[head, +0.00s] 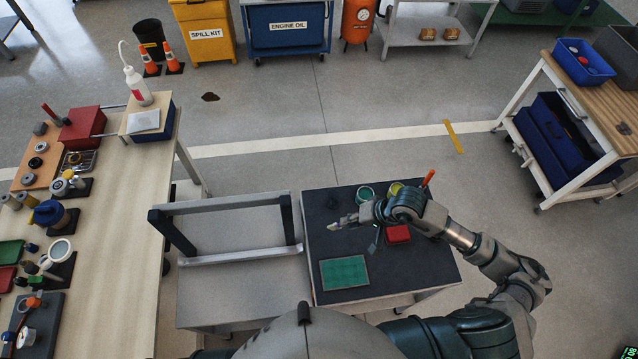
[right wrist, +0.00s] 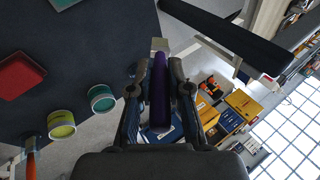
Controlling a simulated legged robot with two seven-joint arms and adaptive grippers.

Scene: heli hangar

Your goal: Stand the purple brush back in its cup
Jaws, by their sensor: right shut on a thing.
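My right gripper (head: 368,214) is over the dark-topped table. In the right wrist view my right gripper (right wrist: 160,88) is shut on the purple brush (right wrist: 160,98), whose handle lies lengthwise between the fingers. A pale end shows past the fingertips. In the head view the arm mostly hides the brush. A teal cup (head: 364,193) and a yellow-green cup (head: 396,187) stand at the table's back, apart from the brush; the teal one (right wrist: 102,98) and yellow-green one (right wrist: 61,124) also show in the wrist view. I cannot tell which is the brush's cup. My left gripper is not in view.
A red box (head: 398,234), a green mat (head: 344,272) and an orange-handled tool (head: 428,178) are on the dark-topped table (head: 415,268). A grey frame with dark posts (head: 240,255) stands to the left. A cluttered workbench (head: 125,235) is farther left.

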